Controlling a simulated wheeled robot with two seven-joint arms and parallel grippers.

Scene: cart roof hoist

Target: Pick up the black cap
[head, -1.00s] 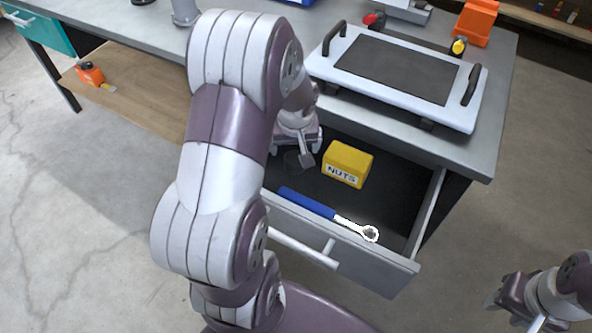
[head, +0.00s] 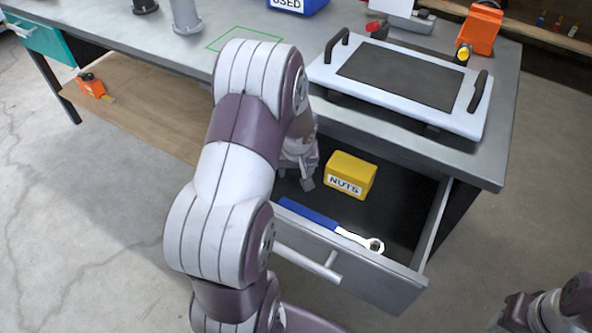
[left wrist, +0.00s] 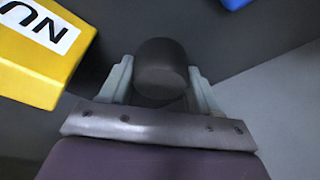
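The black cap (left wrist: 160,68) is a short dark cylinder in the left wrist view. It stands between the two grey fingers of my left gripper (left wrist: 161,82), with hardly any gap on either side. I cannot tell whether the fingers press on it. In the head view my left gripper (head: 306,181) points down into the open drawer, left of the yellow NUTS box, and the cap is hidden there. My right gripper (head: 513,312) is partly in view at the lower right, away from the drawer; its fingers are not clear.
The yellow NUTS box (head: 350,176) is close beside my left gripper in the drawer. A blue-handled wrench (head: 310,213) lies along the drawer's front wall (head: 378,277). The worktop's edge and a white tray with black handles (head: 322,72) are above and behind the drawer.

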